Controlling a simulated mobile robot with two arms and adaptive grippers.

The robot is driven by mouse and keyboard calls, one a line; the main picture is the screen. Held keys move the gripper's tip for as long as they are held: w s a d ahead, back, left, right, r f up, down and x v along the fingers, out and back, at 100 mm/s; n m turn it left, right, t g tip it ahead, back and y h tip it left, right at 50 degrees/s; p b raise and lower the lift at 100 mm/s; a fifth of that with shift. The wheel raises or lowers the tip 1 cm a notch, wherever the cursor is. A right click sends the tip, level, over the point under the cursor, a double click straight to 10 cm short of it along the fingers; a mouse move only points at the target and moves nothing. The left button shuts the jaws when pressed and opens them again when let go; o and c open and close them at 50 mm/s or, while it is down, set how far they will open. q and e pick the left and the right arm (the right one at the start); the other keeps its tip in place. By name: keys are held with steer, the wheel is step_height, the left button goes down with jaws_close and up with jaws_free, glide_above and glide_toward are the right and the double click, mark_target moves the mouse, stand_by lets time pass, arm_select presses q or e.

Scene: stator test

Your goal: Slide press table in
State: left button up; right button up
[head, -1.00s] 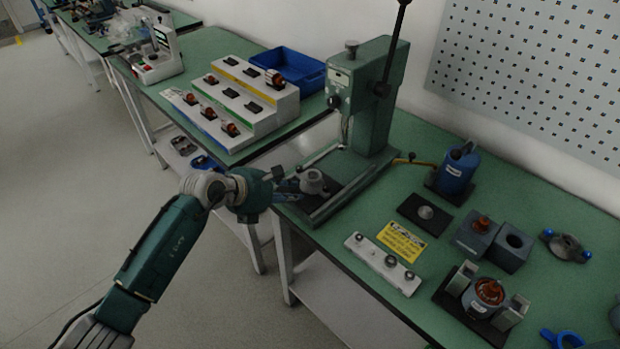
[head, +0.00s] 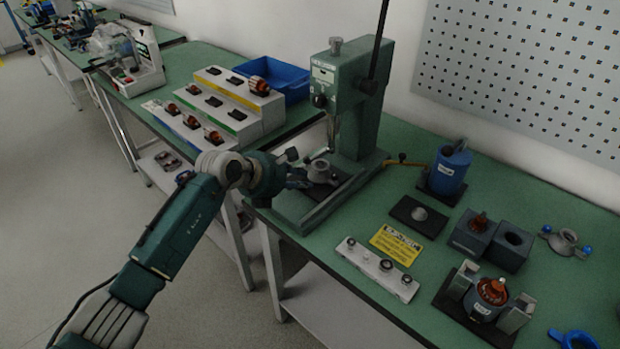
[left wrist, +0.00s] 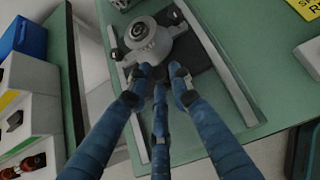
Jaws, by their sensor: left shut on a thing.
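The green press (head: 345,105) stands at the back edge of the green bench, its long lever up. Its dark press table (head: 322,188) lies between the base rails and carries a grey flanged ring part (head: 320,171), just in front of and below the ram. In the left wrist view, the grey part (left wrist: 147,40) sits upright on the dark press table (left wrist: 197,55). My left gripper (head: 306,178) reaches in from the left, its blue fingers (left wrist: 163,74) shut at the table's near side by the grey part. The fingers hide the exact contact. My right gripper is out of view.
Right of the press are a blue bottle (head: 447,170), a yellow sign (head: 397,244), a white strip with knobs (head: 377,268), dark blocks (head: 490,240) and a motor fixture (head: 488,298). A stepped rack (head: 215,105) and blue bin (head: 285,82) stand on the left bench.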

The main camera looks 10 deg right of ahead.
mark_target(315, 174)
arm_select(q)
steer(key=shift+w+d+f+b, duration=0.1)
steer(key=shift+w+d+b, duration=0.4)
steer(key=shift+d+b, duration=0.4)
steer(key=shift+w+d+f+b, duration=0.1)
steer(key=shift+w+d+b, duration=0.4)
steer(key=shift+d+b, duration=0.3)
steer(key=shift+r, duration=0.1)
steer(key=o, duration=0.5)
steer(key=shift+d, duration=0.1)
steer(key=shift+r+p, duration=0.2)
steer(key=shift+p, duration=0.1)
steer(key=p+v, duration=0.4)
steer(key=shift+a+r, duration=0.2)
steer(key=shift+s+a+r+p, duration=0.35)
steer(key=shift+a+p, duration=0.1)
steer(key=shift+p, duration=0.3)
